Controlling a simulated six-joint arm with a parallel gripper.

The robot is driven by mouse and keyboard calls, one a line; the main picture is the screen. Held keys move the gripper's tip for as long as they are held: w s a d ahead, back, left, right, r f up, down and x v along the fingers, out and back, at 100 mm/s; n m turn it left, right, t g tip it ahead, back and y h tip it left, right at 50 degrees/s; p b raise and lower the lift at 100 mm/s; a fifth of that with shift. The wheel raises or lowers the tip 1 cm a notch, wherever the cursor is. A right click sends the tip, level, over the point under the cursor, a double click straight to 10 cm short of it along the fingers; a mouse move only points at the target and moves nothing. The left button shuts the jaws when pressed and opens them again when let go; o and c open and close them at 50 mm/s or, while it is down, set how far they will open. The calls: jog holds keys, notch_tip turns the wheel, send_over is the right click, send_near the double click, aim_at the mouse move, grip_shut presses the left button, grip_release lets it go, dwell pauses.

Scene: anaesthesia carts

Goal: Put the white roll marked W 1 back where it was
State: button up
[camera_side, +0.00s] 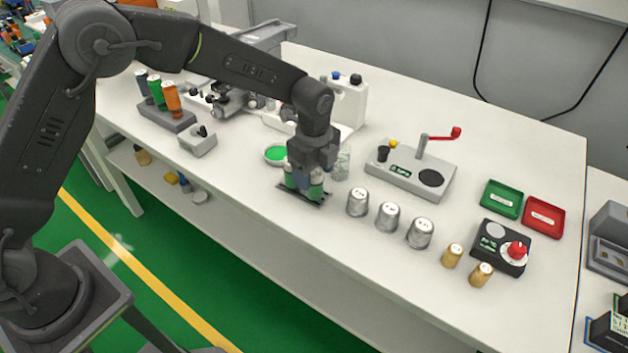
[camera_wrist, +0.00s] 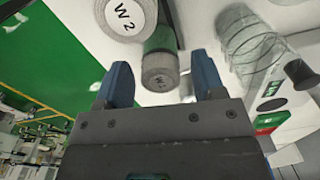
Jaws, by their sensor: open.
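In the side view my gripper (camera_side: 304,182) points down over a dark flat rack (camera_side: 288,194), with green cylinders (camera_side: 316,190) low around the fingers. W 1 cannot be made out there.
A clear glass vessel (camera_side: 342,163) stands close to the right of my gripper. Silver cans (camera_side: 388,217) and gold cans (camera_side: 452,255) line the front of the white table (camera_side: 380,290). A green dish (camera_side: 276,154) lies behind left. A grey device with a red-knobbed lever (camera_side: 410,170) stands further right.

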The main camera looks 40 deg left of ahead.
notch_tip(320, 180, up, 9)
jog(key=shift+f, duration=0.1)
jog(key=s+a+r+n+t, duration=0.3)
jog(key=s+a+r+n, duration=0.55)
jog(key=s+r, duration=0.35)
jog(key=s+a+f+n+t, duration=0.1)
jog(key=s+a+n, duration=0.4)
jog(key=s+n, duration=0.6)
jog(key=shift+s+f+t, duration=0.2)
jog(key=shift+s+t, duration=0.6)
jog(key=shift+s, duration=1.45)
